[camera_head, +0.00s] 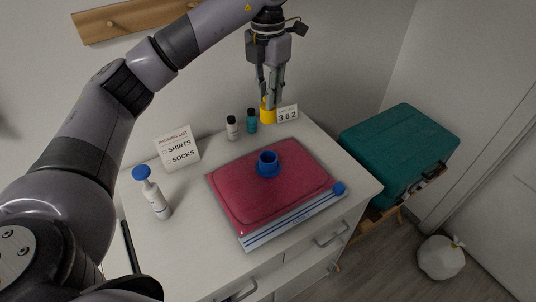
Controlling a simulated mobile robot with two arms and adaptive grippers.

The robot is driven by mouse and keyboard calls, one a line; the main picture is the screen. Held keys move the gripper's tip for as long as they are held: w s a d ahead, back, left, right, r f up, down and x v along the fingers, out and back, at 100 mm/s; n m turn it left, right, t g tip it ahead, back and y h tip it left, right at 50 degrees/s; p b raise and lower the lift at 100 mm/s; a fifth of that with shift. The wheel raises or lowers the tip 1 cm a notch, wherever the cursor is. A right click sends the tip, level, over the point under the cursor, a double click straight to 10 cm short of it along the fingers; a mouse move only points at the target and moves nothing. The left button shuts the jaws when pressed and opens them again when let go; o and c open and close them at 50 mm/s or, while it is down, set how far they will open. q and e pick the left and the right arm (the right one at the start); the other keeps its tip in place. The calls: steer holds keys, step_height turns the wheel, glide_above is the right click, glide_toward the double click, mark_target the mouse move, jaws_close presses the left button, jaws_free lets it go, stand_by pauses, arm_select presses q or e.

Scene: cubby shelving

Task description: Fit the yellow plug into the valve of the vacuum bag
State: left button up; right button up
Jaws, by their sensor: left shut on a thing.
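My left gripper (268,100) comes down from the top with its fingers shut on the yellow plug (267,113). It holds the plug above the back of the white dresser, behind the valve in the picture. The red vacuum bag (238,190) lies flat on the dresser. Its blue valve (268,164) is a raised ring with a dark open top, near the bag's back middle. The plug and the valve are apart. My right gripper is not in view.
A teal case (394,150) is at the right. A white bag (440,258) sits on the floor.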

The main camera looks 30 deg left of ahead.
arm_select(q)
step_height(320, 180, down, 17)
steer(key=shift+f+p, duration=0.2)
steer(key=shift+p, duration=0.9)
steer(key=shift+f, duration=0.1)
steer(key=o, duration=0.4)
steer(key=shift+c, duration=0.2)
steer(key=o, duration=0.5)
